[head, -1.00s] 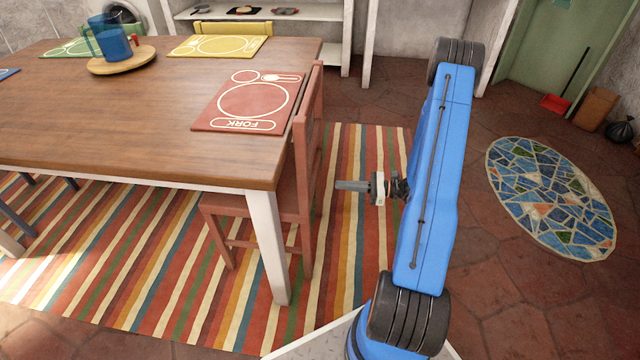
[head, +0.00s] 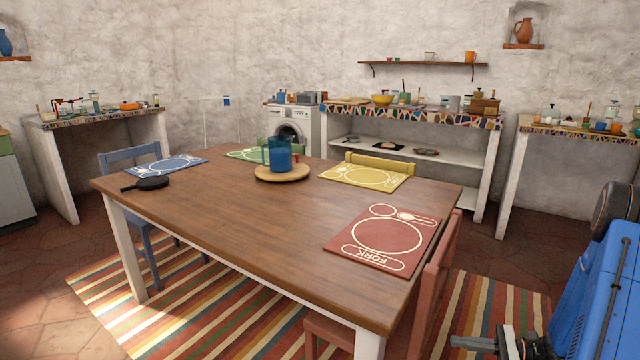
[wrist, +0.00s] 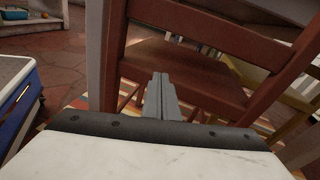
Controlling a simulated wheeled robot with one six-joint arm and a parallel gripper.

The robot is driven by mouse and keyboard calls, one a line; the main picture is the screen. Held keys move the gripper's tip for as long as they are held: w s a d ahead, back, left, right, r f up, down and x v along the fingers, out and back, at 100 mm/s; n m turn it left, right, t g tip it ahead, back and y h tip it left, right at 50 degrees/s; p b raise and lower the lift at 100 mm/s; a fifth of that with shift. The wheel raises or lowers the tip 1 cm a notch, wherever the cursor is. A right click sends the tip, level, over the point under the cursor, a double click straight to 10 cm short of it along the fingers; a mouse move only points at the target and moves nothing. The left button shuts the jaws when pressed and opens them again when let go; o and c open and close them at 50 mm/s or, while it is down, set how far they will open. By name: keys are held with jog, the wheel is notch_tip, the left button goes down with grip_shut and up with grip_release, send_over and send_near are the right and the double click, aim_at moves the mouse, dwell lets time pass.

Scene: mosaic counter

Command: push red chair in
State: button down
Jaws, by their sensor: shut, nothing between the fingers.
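In the wrist view my gripper (wrist: 160,95) is shut and empty, pointing at the open gap below the chair's top rail, with the red seat (wrist: 175,68) beyond. Most of the chair's legs are hidden in the head view.
A striped rug (head: 490,308) lies under the table and chair. A blue chair (head: 135,158) and a yellow chair (head: 378,160) stand at other sides. A jug (head: 279,155) stands on a round board.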

jog(key=s+a+r+n+g+h, duration=0.75)
jog(key=s+a+r+n, duration=0.4)
jog(key=a+r, duration=0.35)
jog(key=s+r+n+t+h, duration=0.6)
jog(key=s+r+n+h, duration=0.2)
jog(key=s+r, duration=0.5)
jog(key=shift+s+d+n, duration=0.45)
jog(key=shift+s+n, duration=0.1)
jog(key=shift+s, duration=0.65)
jog(key=shift+a, duration=0.1)
